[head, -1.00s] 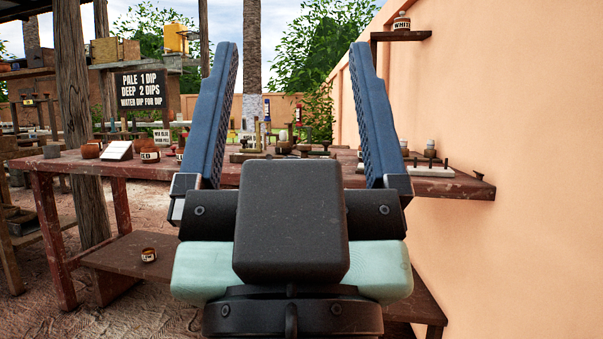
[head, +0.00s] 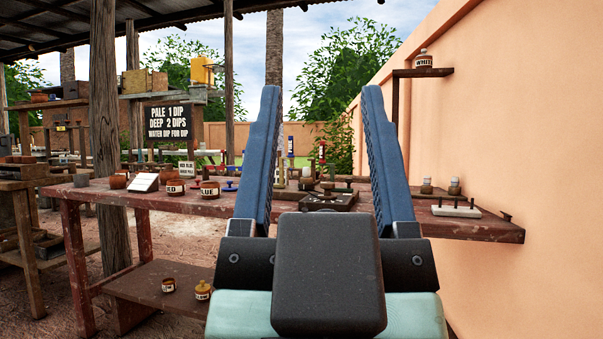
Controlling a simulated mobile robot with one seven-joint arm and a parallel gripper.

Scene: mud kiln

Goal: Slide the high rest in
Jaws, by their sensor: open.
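I cannot tell for sure which thing is the high rest. A small wooden shelf (head: 423,73) sits high on the wall at the right and bears a jar labelled WHITE (head: 423,60). On the red-brown bench (head: 190,207), a dark block with pegs or knobs (head: 328,202) shows partly between my fingers. A white bar with several dark pegs (head: 456,210) lies at the bench's right, with a small dark knob (head: 506,216) beside it. My gripper (head: 320,110) is open and empty, pointing ahead, its fingers hiding part of the bench top.
Jars labelled RED (head: 175,187) and BLUE (head: 210,188) stand on the bench's left part. Two jars sit on its lower shelf (head: 160,290). A wooden post (head: 103,120) rises at the left. A dip sign (head: 168,119) stands behind. The wall (head: 530,120) bounds the right side.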

